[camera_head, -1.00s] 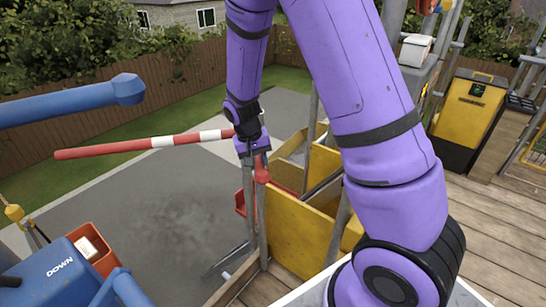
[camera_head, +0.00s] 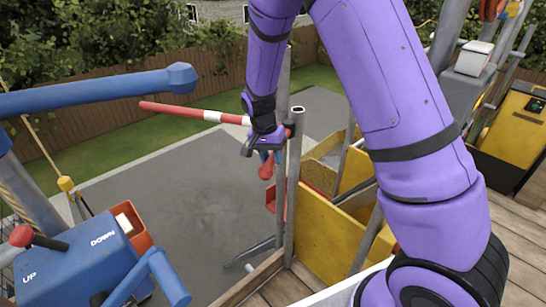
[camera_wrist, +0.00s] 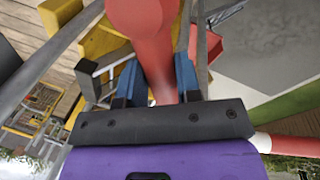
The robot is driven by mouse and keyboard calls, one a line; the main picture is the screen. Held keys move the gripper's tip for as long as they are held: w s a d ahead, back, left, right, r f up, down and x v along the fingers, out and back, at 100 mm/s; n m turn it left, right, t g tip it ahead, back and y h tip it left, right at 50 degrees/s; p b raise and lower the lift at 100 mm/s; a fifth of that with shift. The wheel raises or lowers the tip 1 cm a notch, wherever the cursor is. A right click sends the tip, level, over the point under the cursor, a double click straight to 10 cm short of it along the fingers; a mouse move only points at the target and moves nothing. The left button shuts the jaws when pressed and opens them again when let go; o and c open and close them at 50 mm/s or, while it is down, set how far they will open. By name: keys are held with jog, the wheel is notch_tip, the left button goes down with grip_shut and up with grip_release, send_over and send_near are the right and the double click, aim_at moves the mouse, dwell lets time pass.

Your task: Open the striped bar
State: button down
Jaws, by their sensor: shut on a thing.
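The striped bar (camera_head: 185,110), red with white bands, reaches out to the left from a grey post (camera_head: 294,185), over the dark paving beyond the deck. My gripper (camera_head: 265,155) is at its right-hand end by the post. In the wrist view, the blue fingers are shut around the shaft of a red handle (camera_wrist: 145,20) with a rounded end. The handle's red knob (camera_head: 266,169) hangs below my gripper in the head view. A red and white length of the bar (camera_wrist: 292,145) shows at lower right in the wrist view. My gripper hides the joint between handle, bar and post.
A yellow panel box (camera_head: 322,235) stands right of the post. A blue control box (camera_head: 75,262) marked UP and DOWN is at lower left, below a blue rail (camera_head: 90,95). The paving (camera_head: 180,200) under the bar looks clear.

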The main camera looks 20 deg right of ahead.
jog(key=c, duration=0.8)
grip_release()
jog(key=shift+r, duration=0.1)
notch_tip(320, 180, up, 10)
jog(key=w+a, duration=0.1)
jog(key=shift+w+a+r, duration=0.2)
jog(key=shift+a, duration=0.1)
